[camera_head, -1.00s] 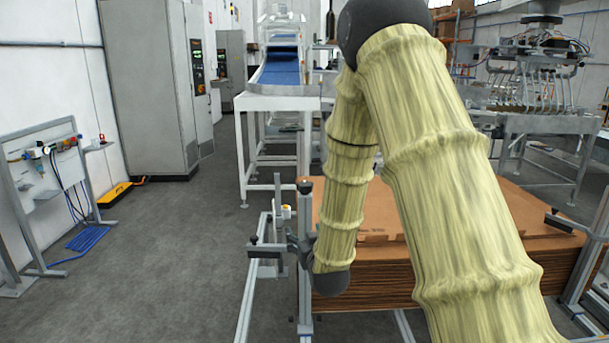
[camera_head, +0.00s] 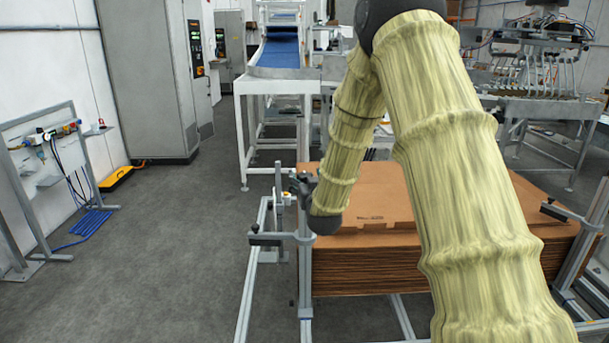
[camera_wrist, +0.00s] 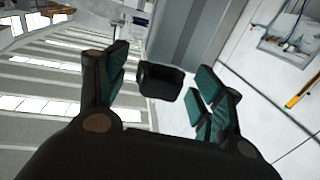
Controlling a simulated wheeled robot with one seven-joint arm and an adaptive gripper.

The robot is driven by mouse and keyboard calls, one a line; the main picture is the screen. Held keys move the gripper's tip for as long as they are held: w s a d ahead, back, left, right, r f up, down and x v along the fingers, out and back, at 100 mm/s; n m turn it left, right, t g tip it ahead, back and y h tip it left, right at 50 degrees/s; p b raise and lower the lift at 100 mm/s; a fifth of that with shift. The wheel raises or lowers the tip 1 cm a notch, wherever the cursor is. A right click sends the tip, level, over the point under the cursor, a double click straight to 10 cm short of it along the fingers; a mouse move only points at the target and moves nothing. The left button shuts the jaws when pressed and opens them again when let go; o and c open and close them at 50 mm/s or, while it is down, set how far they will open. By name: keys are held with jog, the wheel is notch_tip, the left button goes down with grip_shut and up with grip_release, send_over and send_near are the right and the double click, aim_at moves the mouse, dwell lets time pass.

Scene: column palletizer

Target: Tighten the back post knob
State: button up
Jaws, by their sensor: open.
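In the head view my gripper (camera_head: 300,184) is small and partly hidden by my forearm, beside the back post (camera_head: 278,178) at the left edge of the cardboard stack. In the wrist view my gripper (camera_wrist: 165,88) is open, with its green-padded fingers spread on either side. The back post knob is not clear in the head view.
The cardboard stack (camera_head: 385,268) stands right of the posts. The front post (camera_head: 304,245) carries a dark-ended clamp (camera_head: 265,239). A conveyor table (camera_head: 280,82) stands behind. Grey floor (camera_head: 190,235) to the left is clear.

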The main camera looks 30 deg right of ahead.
jog(key=shift+x, duration=0.9)
jog(key=c, duration=1)
jog(key=shift+m+g+h+b, duration=0.35)
jog(key=shift+m+g+h, duration=0.15)
jog(key=shift+m+h, duration=0.45)
jog(key=o, duration=1)
